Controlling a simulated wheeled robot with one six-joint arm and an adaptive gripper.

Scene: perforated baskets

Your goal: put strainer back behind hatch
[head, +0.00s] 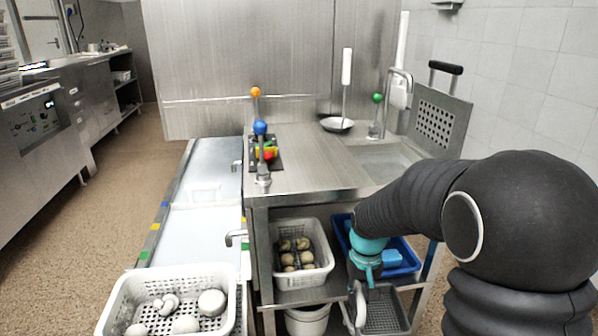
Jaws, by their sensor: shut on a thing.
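A dark grey perforated basket-like strainer (388,310) shows at the bottom, low under the right part of the counter. My gripper (357,318), below its teal wrist, points down at the strainer's left edge and appears shut on it. A grey perforated panel with a black handle (437,118) stands upright and tilted at the right of the sink. I cannot tell whether this panel is the hatch.
A white basket of potatoes (325,268) and a blue crate (408,262) sit on the shelf above the strainer. A white bucket (307,320) stands left of my gripper. A white basket of mushrooms (110,318) is at the front left. The sink (378,158) looks empty.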

